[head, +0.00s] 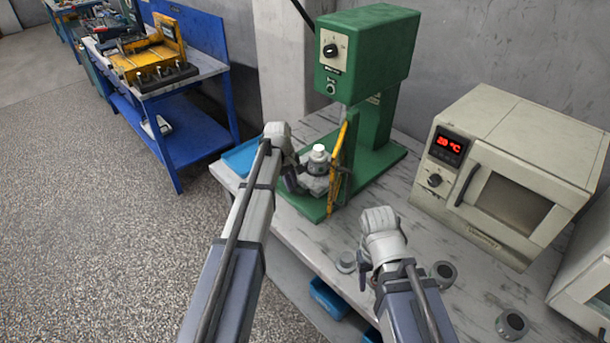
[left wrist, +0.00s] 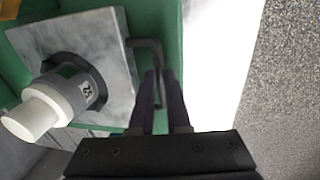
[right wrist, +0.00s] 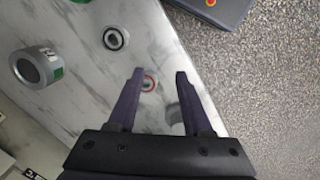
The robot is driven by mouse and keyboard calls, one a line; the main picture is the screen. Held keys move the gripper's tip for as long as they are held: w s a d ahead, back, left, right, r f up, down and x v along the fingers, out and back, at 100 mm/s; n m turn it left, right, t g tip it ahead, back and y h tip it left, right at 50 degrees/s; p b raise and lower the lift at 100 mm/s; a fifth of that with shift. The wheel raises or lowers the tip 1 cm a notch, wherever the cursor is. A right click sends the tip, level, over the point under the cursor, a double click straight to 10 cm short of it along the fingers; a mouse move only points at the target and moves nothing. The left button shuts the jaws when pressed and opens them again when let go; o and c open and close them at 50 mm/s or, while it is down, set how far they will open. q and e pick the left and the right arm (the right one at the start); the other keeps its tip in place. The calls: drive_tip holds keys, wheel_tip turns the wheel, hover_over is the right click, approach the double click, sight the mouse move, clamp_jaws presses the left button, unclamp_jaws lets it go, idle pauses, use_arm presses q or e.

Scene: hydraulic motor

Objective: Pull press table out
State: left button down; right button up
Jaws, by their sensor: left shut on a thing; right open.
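The green press (head: 368,55) stands on the workbench with its grey press table (head: 316,185) low at its base. In the left wrist view the press table (left wrist: 112,45) is a grey square plate with a dark bent handle (left wrist: 150,43) at its edge. My left gripper (head: 293,185) is at the press table, and its fingers (left wrist: 158,92) are shut on the handle. A white and grey cylindrical part (left wrist: 62,98) sits in a dark ring on the plate. My right gripper (head: 364,280) is open and empty over the front of the bench; its spread fingers also show in the right wrist view (right wrist: 155,92).
A yellow upright bar (head: 337,168) stands beside the press table. Grey ring parts (head: 443,272) lie on the workbench (head: 405,240), with another cylinder (head: 511,325) at right. A beige oven (head: 510,165) stands on the right. Open floor lies left of the bench.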

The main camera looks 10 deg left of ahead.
use_arm(q)
drive_tip(key=shift+s+a, duration=0.5)
drive_tip(key=shift+s, duration=0.25)
drive_tip(key=shift+s+a, duration=0.45)
drive_tip(key=shift+s, duration=0.3)
drive_tip(key=shift+s+a, duration=0.5)
drive_tip(key=shift+s, duration=0.25)
drive_tip(key=c, duration=0.9)
unclamp_jaws()
drive_tip(key=r+p, duration=0.5)
drive_tip(key=s+a+r+p, duration=0.1)
drive_tip(key=r+p, duration=0.1)
drive_tip(key=shift+r+p, duration=0.35)
use_arm(e)
wheel_tip(320, 180, up, 8)
drive_tip(key=shift+f, duration=0.2)
use_arm(q)
drive_tip(key=shift+d, duration=0.1)
